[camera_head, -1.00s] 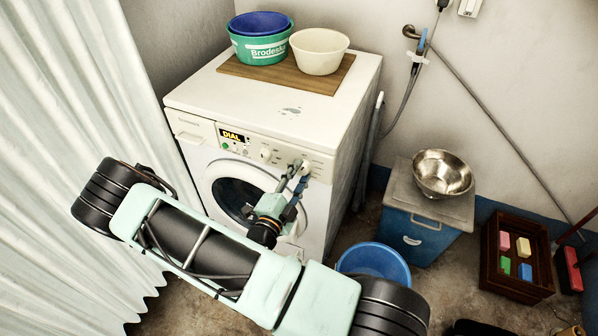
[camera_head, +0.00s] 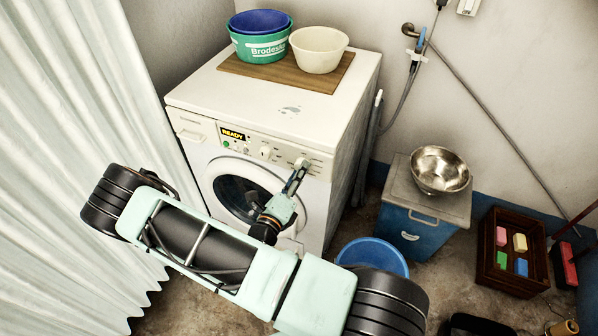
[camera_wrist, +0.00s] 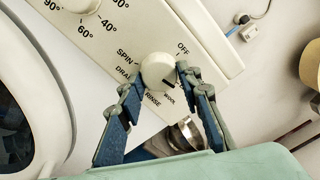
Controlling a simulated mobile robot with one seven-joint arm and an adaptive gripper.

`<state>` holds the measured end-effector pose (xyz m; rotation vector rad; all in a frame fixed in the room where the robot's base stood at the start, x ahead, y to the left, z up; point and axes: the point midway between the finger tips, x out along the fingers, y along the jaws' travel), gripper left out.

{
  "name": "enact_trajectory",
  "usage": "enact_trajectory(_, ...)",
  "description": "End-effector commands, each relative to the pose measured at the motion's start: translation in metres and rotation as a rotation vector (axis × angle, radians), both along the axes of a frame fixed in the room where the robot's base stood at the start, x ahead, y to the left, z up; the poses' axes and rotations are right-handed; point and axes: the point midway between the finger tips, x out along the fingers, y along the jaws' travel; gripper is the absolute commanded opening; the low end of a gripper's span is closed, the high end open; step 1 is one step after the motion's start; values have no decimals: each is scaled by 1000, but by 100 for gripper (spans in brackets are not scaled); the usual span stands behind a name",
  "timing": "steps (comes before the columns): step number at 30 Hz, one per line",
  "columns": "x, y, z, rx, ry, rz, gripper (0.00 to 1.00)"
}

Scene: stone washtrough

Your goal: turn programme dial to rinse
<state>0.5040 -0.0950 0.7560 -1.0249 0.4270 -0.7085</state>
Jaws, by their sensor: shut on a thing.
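The programme dial (camera_wrist: 157,72) is a round white knob on the washing machine's panel. Its dark pointer mark faces lower right in the wrist view, close to WOOL; the exact setting is unclear beside the finger. RINSE (camera_wrist: 153,100) is printed just left of WOOL, with DRAIN, SPIN and OFF further round. My gripper (camera_wrist: 157,78) has one finger on each side of the dial and is shut on it. In the head view, my gripper (camera_head: 297,174) meets the panel's right part, largely covering the dial. The display (camera_head: 233,134) reads READY.
A second knob (camera_wrist: 82,4) with temperature marks is on the panel; the round door (camera_head: 240,198) lies below. Basins stand on a board (camera_head: 290,73) on top. A blue bucket (camera_head: 372,257) is on the floor, near a blue cabinet (camera_head: 415,230) with a metal bowl (camera_head: 440,170).

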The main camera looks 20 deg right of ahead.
Motion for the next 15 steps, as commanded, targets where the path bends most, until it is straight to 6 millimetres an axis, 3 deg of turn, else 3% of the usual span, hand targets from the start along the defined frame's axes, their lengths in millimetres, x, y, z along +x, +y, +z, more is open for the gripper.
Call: enact_trajectory(15,0,1,-1,346,-347,-1,8)
